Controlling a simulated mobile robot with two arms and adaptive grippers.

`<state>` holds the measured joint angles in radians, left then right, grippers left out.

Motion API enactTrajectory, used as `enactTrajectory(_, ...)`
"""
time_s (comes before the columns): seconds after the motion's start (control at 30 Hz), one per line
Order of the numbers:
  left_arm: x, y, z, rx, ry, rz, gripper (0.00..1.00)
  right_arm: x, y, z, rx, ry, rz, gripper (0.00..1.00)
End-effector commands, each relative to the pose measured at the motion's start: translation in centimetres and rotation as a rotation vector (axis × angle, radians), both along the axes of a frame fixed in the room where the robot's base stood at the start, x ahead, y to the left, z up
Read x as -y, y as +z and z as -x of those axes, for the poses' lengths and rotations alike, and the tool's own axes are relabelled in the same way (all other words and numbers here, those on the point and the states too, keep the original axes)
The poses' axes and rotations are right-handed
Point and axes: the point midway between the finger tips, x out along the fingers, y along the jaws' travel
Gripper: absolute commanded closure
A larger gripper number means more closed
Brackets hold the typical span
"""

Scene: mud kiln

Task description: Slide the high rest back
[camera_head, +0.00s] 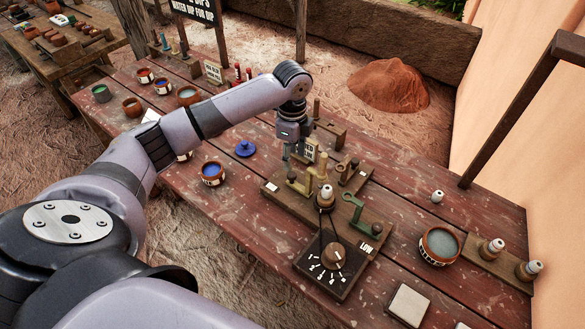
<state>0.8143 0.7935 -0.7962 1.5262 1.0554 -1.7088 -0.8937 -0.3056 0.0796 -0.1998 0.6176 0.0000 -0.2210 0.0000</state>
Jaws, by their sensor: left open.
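A dark wooden jig board (272,187) lies on the red plank table. A brass-coloured rest (320,178) stands near its middle, and a green rest (352,205) stands nearer me beside a "LOW" label (367,248). The brass one seems to be the high rest; I cannot read a label for it. A pale-topped bobbin-like piece (326,196) stands between the two rests. My left gripper (296,156) is open and points down just behind the brass rest. Its fingertips are small and partly hidden, and I cannot tell whether they touch anything. My right gripper is out of view.
A dial box (330,262) stands at the near end of the board. A blue-filled bowl (212,173) and a blue lid (245,148) are left.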

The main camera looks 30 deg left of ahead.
Motion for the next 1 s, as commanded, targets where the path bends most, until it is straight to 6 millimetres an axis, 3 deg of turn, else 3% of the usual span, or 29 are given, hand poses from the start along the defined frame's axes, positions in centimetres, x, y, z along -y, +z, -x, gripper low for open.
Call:
enactTrajectory(0.2,0.0,-4.2,0.1,-0.003,-0.001,0.000,0.57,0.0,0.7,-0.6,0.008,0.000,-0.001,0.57)
enactTrajectory(0.4,0.0,-6.3,0.0,0.000,0.001,0.000,0.57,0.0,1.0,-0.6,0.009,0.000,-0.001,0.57)
enactTrajectory(0.77,0.0,-6.8,0.0,0.001,-0.001,-0.001,0.57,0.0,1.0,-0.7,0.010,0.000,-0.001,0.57)
enactTrajectory(1.0,0.0,-6.8,0.0,0.001,0.000,-0.001,0.73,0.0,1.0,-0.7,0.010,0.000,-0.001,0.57)
